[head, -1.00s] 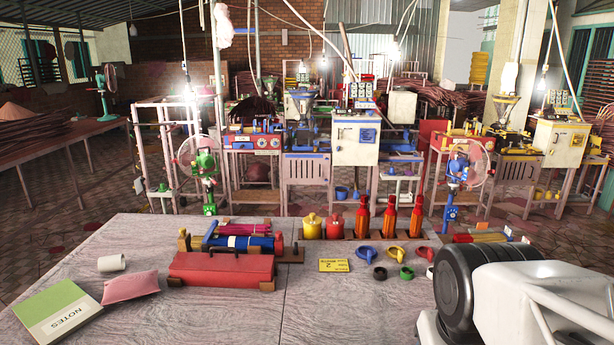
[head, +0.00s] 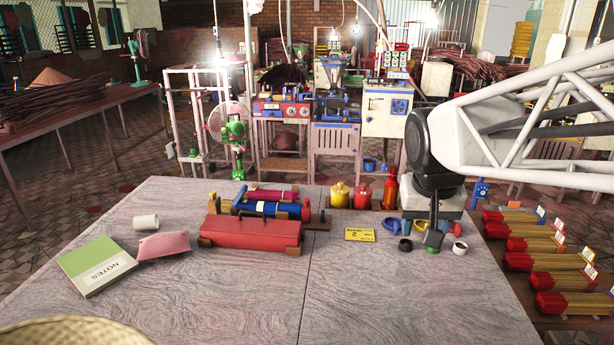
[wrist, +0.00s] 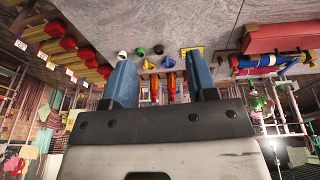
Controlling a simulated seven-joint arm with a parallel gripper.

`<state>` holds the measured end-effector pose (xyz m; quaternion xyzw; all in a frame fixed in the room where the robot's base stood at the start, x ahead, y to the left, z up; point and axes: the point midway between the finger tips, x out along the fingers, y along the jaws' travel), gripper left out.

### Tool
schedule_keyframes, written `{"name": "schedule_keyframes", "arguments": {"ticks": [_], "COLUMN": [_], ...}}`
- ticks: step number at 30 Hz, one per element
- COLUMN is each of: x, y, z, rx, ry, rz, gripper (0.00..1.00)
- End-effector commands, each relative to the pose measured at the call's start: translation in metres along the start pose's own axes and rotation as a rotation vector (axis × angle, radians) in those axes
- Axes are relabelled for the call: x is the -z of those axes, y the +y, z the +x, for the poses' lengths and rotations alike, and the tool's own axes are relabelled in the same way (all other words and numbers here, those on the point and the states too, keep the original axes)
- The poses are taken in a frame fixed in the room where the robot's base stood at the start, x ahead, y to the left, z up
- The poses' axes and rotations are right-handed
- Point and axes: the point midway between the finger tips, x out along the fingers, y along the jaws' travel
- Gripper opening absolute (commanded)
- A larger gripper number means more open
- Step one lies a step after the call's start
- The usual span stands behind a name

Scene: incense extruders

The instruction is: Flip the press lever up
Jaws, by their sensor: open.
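I cannot pick out a press lever for certain in either view. A blue cylinder press (head: 270,208) lies on a wooden base at the back of the table, behind a long red box (head: 250,236). Both also show upside down at the right of the wrist view, the red box (wrist: 280,38) above the blue cylinder (wrist: 262,62). My gripper (head: 435,222) hangs over the back right of the table, near several small rings, well right of the press. In the wrist view its two blue fingers (wrist: 162,80) stand wide apart with nothing between them.
Yellow and red pots (head: 352,196) and a red bottle (head: 391,188) stand at the back edge. A yellow card (head: 359,235), a notebook (head: 97,265), a pink pouch (head: 164,244) and a white cup (head: 146,222) lie on the table. Bundled incense (head: 545,260) lies right.

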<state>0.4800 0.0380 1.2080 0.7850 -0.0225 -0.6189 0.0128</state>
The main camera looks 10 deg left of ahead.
Motion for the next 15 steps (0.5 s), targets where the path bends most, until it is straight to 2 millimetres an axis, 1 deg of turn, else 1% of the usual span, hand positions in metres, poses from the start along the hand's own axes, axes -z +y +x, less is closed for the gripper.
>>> {"name": "schedule_keyframes", "arguments": {"ticks": [1, 3, 8, 15], "x": [0.013, 0.029, 0.067, 0.121], "y": [-0.005, -0.012, -0.028, -0.057], "z": [0.0, 0.0, 0.0, 0.006], "rx": [-0.002, -0.005, -0.014, -0.027], "ry": [-0.001, 0.0, 0.005, 0.01], "rz": [-0.003, -0.003, -0.005, -0.009], "gripper": [0.52, 0.52, 0.52, 0.52]}}
